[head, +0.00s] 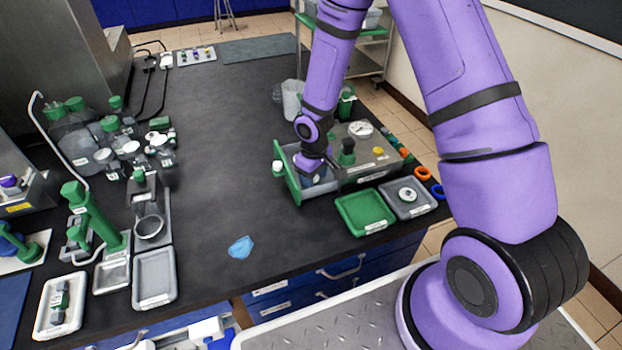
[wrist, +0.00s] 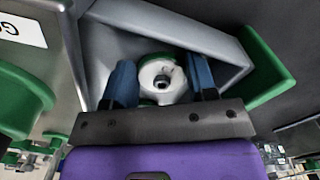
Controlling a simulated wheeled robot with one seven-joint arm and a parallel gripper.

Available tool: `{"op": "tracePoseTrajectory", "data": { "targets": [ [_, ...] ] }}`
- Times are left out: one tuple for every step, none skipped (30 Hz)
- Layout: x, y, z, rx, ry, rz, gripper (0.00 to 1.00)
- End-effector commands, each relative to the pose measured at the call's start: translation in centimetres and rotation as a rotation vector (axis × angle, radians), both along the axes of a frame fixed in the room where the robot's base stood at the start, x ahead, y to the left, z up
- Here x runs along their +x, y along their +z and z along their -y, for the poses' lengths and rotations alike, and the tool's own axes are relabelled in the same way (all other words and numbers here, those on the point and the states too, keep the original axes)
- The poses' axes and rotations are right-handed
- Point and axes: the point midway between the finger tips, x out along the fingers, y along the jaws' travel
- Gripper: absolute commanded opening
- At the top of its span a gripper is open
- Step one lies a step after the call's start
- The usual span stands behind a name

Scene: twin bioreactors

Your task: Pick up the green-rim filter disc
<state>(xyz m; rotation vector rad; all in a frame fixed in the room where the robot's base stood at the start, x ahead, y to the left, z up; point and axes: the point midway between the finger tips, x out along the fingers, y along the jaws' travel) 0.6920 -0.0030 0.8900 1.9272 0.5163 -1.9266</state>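The filter disc (wrist: 160,80) is a round white piece with a central port and some green at its edge. It sits inside the grey open drawer (wrist: 222,60) of the instrument box. My gripper (wrist: 162,75) is down in this drawer, with one blue finger on each side of the disc. Its edges look very close to both fingers; I cannot tell whether they touch. In the head view my gripper (head: 317,177) is over the green-fronted drawer (head: 286,174), and the disc is hidden there.
A green tray (head: 365,212) and a grey tray (head: 425,206) holding another white disc (head: 407,195) stand right of the drawer. A blue piece (head: 240,247) lies on the bench.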

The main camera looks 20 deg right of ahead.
Motion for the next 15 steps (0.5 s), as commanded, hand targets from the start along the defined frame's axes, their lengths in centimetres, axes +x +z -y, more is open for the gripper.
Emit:
{"op": "tracePoseTrajectory", "data": {
  "targets": [
    [0.00, 0.01, 0.00, 0.000, 0.000, 0.000, 0.32],
    [0.00, 0.01, 0.00, 0.000, 0.000, 0.000, 0.30],
    [0.00, 0.02, 0.00, 0.000, 0.000, 0.000, 0.29],
    [-0.01, 0.02, 0.01, 0.000, 0.000, 0.000, 0.29],
    [-0.01, 0.02, -0.01, 0.000, 0.000, 0.000, 0.29],
    [0.00, 0.02, 0.00, 0.000, 0.000, 0.000, 0.29],
    [0.00, 0.02, 0.00, 0.000, 0.000, 0.000, 0.29],
    [0.00, 0.02, 0.00, 0.000, 0.000, 0.000, 0.29],
    [-0.01, 0.02, 0.00, 0.000, 0.000, 0.000, 0.29],
    [0.00, 0.03, 0.00, 0.000, 0.000, 0.000, 0.29],
    [0.00, 0.07, 0.00, 0.000, 0.000, 0.000, 0.29],
    [0.01, 0.18, 0.00, 0.000, 0.000, 0.000, 0.29],
    [0.02, 0.33, 0.00, 0.000, 0.000, 0.001, 0.29],
    [0.04, 0.55, -0.01, 0.000, 0.000, 0.001, 0.29],
    [0.05, 0.92, -0.01, 0.000, 0.000, 0.002, 0.29]
  ]
}}
